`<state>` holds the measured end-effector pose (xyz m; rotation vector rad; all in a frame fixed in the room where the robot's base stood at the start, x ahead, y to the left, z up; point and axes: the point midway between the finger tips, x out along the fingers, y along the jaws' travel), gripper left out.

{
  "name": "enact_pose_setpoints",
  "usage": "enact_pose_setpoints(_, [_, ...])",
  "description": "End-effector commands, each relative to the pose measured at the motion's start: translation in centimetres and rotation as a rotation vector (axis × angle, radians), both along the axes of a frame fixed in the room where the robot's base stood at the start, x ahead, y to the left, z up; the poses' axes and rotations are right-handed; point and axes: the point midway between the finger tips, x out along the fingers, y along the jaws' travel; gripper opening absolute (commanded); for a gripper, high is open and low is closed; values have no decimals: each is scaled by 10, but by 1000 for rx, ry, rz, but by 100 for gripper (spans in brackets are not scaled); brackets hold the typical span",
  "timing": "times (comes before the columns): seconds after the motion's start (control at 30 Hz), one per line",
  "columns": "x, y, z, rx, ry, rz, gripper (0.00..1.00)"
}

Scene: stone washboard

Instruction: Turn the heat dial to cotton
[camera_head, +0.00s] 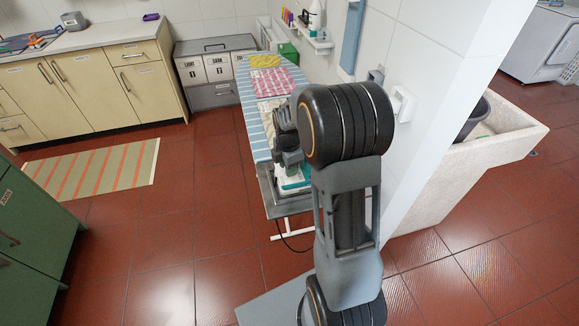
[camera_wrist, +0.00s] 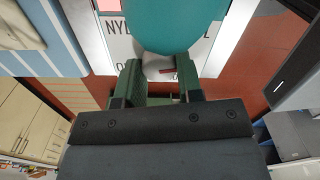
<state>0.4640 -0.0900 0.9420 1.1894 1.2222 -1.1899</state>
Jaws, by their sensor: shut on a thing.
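The teal and white iron (camera_head: 297,183) is on the metal rest at the near end of the ironing board (camera_head: 257,133). In the wrist view its teal body (camera_wrist: 165,25) fills the top middle, with a white plate (camera_wrist: 120,42) bearing partly covered black letters starting "NYL". The pale grey heat dial (camera_wrist: 153,66) with a small red mark sits between the fingers of my gripper (camera_wrist: 160,78). My gripper is shut on the dial. The red mark's exact direction and the cotton label cannot be made out. In the head view my arm hides part of the iron.
Folded cloths (camera_head: 272,82) lie along the board. A wall (camera_head: 420,100) with a shelf (camera_head: 318,40) stands close on the right, with a stone sink (camera_head: 497,145) beyond. Laundry bins (camera_head: 217,68) stand behind. A dark cord (camera_head: 290,243) hangs below the board.

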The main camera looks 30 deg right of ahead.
Motion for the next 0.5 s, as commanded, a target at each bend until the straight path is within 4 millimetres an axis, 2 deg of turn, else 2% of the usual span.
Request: enact_pose_setpoints(0.5, [2,0,0,1,-3,-385,10])
